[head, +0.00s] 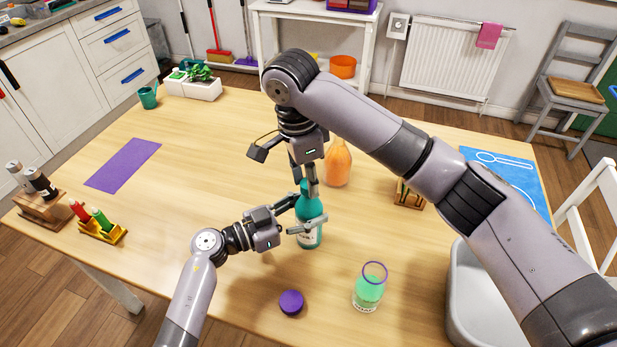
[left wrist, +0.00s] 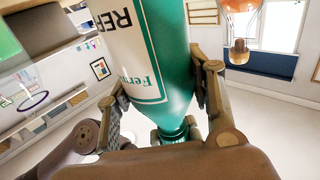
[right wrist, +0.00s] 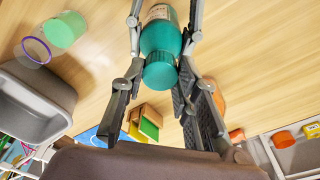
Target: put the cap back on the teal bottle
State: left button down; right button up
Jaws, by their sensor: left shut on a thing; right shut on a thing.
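The teal bottle (head: 309,234) stands upright on the table, with a white label (left wrist: 135,45). My left gripper (head: 307,215) reaches in from the left and is shut around the bottle's body. The bottle fills the middle of the left wrist view between its fingers. My right gripper (head: 305,188) comes down from above and is shut on the teal cap (right wrist: 160,72) at the bottle's top. In the right wrist view the cap is in line with the bottle and appears to sit on its neck; the exact seating cannot be told. In the head view the fingers partly hide the cap.
An orange bottle (head: 337,165) stands close behind. A purple round lid (head: 291,302) and a glass of green liquid (head: 369,290) are in front. A small wooden holder (head: 409,196) and a grey basin (head: 470,290) are at right. The table's left middle is mostly clear.

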jog(key=m, duration=0.7)
jog(key=shift+g, duration=0.4)
jog(key=o, duration=0.7)
jog(key=shift+r, duration=0.1)
jog(key=shift+r, duration=2.2)
jog(key=shift+c, duration=0.5)
